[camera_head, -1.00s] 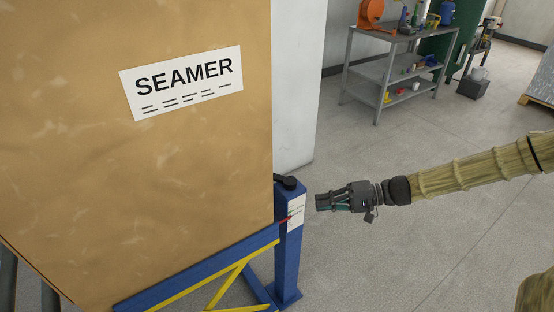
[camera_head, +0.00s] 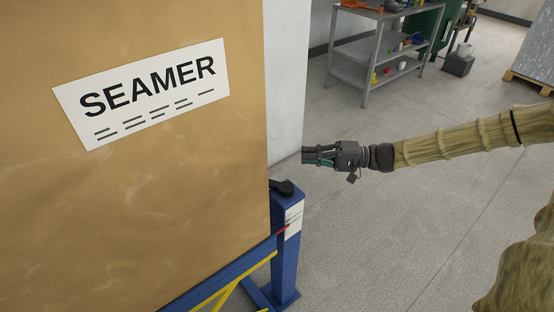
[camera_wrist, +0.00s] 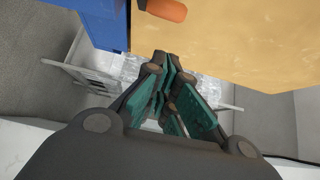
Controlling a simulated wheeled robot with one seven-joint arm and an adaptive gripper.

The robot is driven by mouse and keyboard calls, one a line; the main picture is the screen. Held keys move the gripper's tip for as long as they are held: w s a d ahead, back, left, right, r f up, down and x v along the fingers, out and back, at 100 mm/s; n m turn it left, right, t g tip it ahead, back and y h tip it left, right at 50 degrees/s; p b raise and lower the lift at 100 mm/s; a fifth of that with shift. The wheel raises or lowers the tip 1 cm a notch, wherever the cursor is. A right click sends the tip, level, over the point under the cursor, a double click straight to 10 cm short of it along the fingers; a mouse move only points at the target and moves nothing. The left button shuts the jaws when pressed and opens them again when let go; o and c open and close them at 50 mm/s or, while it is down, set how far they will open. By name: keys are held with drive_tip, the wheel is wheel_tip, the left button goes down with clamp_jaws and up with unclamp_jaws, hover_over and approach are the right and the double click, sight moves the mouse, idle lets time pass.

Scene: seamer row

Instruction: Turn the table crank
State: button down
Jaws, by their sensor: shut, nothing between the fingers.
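A black crank part (camera_head: 283,187) sits on top of a blue post (camera_head: 287,245) beside the large tan panel labelled SEAMER (camera_head: 150,200). My gripper (camera_head: 305,155) is shut and empty. In the head view it appears above and slightly right of the post top, apart from it. In the wrist view the dark fingers with teal pads (camera_wrist: 170,100) come together in the middle. An orange-brown cylinder (camera_wrist: 165,9), perhaps the crank's handle, shows at the top edge, beyond the fingertips. The blue post (camera_wrist: 100,22) is to its left and the tan panel (camera_wrist: 235,40) to its right.
The blue frame has a yellow brace (camera_head: 232,283) below the panel. A white wall (camera_head: 288,80) stands behind. A grey shelf table (camera_head: 375,50) with several items is at the back. Grey floor (camera_head: 430,220) is open to the right.

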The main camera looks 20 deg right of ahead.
drive_tip(key=a+p, duration=0.1)
drive_tip(key=a, duration=0.9)
drive_tip(key=shift+w, duration=0.35)
drive_tip(key=shift+s+a+n+g+y+b, duration=0.1)
drive_tip(key=shift+a+n+g+y+b, duration=0.15)
drive_tip(key=shift+n+g+b, duration=0.4)
drive_tip(key=shift+a+n+g+y+b, duration=0.15)
drive_tip(key=shift+a+n+g+b, duration=0.15)
drive_tip(key=shift+g, duration=0.55)
